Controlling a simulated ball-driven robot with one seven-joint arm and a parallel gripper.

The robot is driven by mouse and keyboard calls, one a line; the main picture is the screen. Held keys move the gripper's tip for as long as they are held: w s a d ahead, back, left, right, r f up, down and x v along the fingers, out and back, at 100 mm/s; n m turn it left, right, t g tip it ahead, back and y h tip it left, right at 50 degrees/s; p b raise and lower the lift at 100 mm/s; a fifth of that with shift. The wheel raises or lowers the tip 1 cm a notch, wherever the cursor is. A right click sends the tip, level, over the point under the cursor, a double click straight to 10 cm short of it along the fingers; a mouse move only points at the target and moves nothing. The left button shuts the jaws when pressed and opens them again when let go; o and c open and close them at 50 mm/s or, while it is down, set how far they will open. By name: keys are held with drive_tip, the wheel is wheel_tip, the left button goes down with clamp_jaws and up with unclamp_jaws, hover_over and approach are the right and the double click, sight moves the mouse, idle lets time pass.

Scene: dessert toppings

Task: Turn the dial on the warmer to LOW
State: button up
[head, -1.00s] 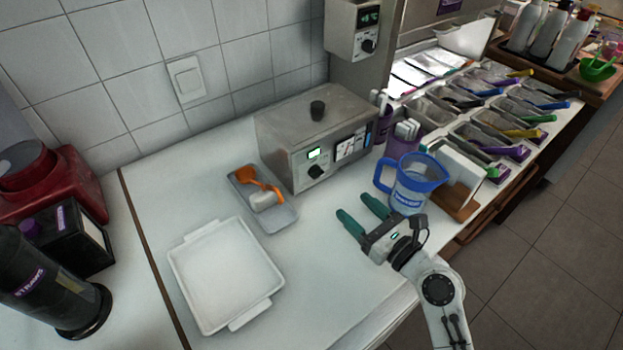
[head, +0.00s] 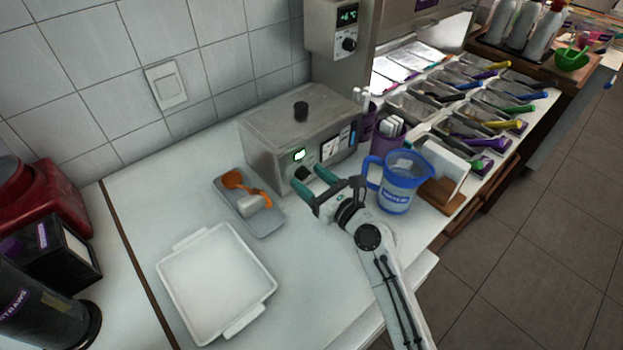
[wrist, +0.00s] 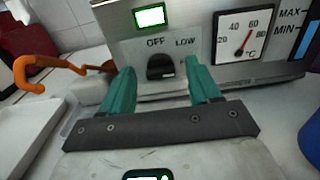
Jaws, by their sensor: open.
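The warmer (head: 265,142) is a grey metal box with a black knob on its lid, standing on the white counter. In the wrist view its front panel (wrist: 126,22) has a lit green display, a black dial (wrist: 161,66) and a temperature gauge. OFF is printed at the dial's upper left, LOW at its upper right, and a partly hidden H label at its right. I cannot tell which label the dial points at. My gripper (head: 308,178) is open in front of the panel. In the wrist view its green fingers stand on either side of the dial, apart from it.
A grey tray (head: 266,227) with an orange utensil lies left of my gripper, and a white tray (head: 185,285) nearer. A blue measuring jug (head: 398,185) stands close on the right. A purple cup (head: 389,150) and topping bins are beyond. A wall unit (head: 322,28) has another knob.

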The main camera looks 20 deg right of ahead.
drive_tip(key=c, duration=1)
drive_tip(key=shift+c, duration=0.2)
drive_tip(key=shift+n, duration=0.3)
drive_tip(key=n, duration=0.4)
drive_tip(key=shift+a+f+b, duration=0.1)
drive_tip(key=shift+b, duration=0.2)
drive_tip(key=shift+n+b, duration=0.5)
drive_tip(key=shift+n, duration=1.5)
drive_tip(key=o, duration=1)
